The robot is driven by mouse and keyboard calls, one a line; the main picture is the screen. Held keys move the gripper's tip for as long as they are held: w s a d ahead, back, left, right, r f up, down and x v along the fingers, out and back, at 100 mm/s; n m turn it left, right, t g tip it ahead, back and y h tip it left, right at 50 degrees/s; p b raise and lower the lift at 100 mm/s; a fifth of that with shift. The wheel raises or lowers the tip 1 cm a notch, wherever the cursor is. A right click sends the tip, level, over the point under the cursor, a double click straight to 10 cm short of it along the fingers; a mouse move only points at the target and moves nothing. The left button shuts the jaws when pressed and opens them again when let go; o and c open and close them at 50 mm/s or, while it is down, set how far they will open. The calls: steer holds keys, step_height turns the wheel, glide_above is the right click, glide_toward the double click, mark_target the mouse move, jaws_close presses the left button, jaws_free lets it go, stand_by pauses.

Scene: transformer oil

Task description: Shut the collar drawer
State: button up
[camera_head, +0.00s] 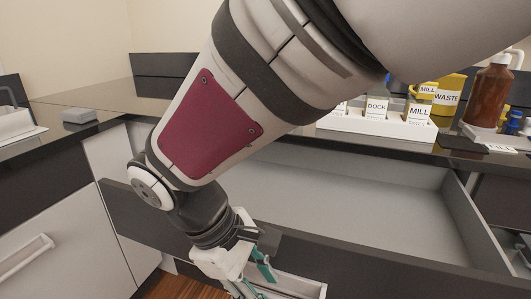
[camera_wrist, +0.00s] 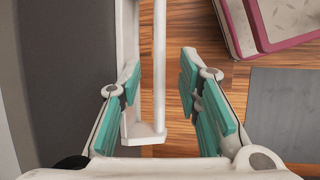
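A wide drawer with a dark front (camera_head: 395,262) and a pale grey interior (camera_head: 350,205) stands open under the counter. No collar label can be read on it, and no contents show in the visible part. My arm crosses in front of it and hides its left part. My gripper (camera_head: 254,279) is low at the drawer's front face. In the wrist view, the teal-padded fingers of my gripper (camera_wrist: 160,82) are apart. A white bar handle (camera_wrist: 160,50) shows between them, with gaps on both sides. The grey face (camera_wrist: 65,60) is to the left.
A white rack (camera_head: 375,126) with DOCK and MILL labels, a yellow WASTE container (camera_head: 448,97) and a brown bottle (camera_head: 487,95) stand on the counter. A grey block (camera_head: 79,116) lies on the left counter. A cabinet handle (camera_head: 25,257) is at left. Wooden floor (camera_wrist: 185,140) lies below.

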steer(key=shift+d+f, duration=0.25)
steer(key=shift+f, duration=0.3)
jaws_close()
steer(key=p, duration=0.9)
glide_toward(310, 202)
steer(key=x, duration=0.5)
jaws_free()
